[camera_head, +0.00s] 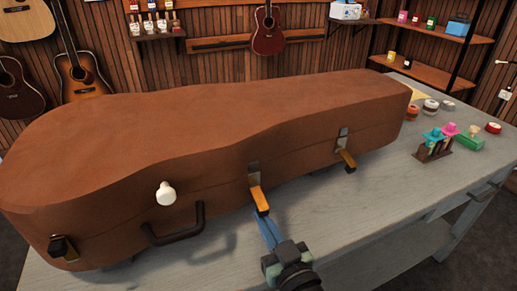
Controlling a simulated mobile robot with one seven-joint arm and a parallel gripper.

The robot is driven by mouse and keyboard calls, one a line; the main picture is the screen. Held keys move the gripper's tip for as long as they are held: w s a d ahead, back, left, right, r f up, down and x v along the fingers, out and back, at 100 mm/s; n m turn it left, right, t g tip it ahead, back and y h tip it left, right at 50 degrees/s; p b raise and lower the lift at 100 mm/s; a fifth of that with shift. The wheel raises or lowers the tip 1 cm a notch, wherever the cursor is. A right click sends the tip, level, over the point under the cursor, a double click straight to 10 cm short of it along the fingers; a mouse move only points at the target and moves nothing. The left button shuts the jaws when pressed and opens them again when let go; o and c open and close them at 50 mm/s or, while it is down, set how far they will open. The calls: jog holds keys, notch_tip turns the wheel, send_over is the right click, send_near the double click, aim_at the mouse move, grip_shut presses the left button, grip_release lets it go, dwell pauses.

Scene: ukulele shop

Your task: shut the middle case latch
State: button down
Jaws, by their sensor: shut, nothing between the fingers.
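A brown instrument case (215,120) lies closed-lidded on the workbench. Its front side carries three latches. The middle latch (258,192) has a dark plate at the lid seam and an orange-gold lever that slants down and outward, away from the case. My gripper (264,224) is blue at its tip, shut and empty, just below the lower end of that lever. I cannot tell whether it touches the lever. The right latch (346,152) also has its lever sticking outward. The left latch (62,247) is dark with a gold edge; its position is unclear.
A black handle (177,228) and a white rounded piece (166,194) stand out from the case front, left of the middle latch. A small rack with colourful items (434,145) and several small jars stand at the bench's right. The grey bench top (385,195) is clear front right.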

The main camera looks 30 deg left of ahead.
jog(key=shift+s+d+r+p, duration=0.2)
jog(key=shift+r+p, duration=0.35)
jog(key=shift+r, duration=0.5)
jog(key=shift+s+d+r+p, duration=0.1)
jog(key=shift+d+r+p, duration=0.1)
jog(key=shift+r+p, duration=0.6)
jog(key=shift+r, duration=0.35)
jog(key=shift+d+r, duration=0.1)
jog(key=shift+r+p, duration=0.55)
jog(key=shift+r, duration=0.8)
jog(key=b, duration=0.3)
send_near(262, 204)
jog(key=shift+s+d+r, duration=0.25)
jog(key=shift+d+r, duration=0.05)
jog(key=shift+r, duration=0.25)
jog(key=shift+s+d+r, duration=0.25)
jog(key=shift+d+r, duration=0.1)
jog(key=shift+r, duration=0.15)
jog(key=shift+s+d+r, duration=0.25)
jog(key=shift+d+r, duration=0.05)
jog(key=shift+r, duration=0.25)
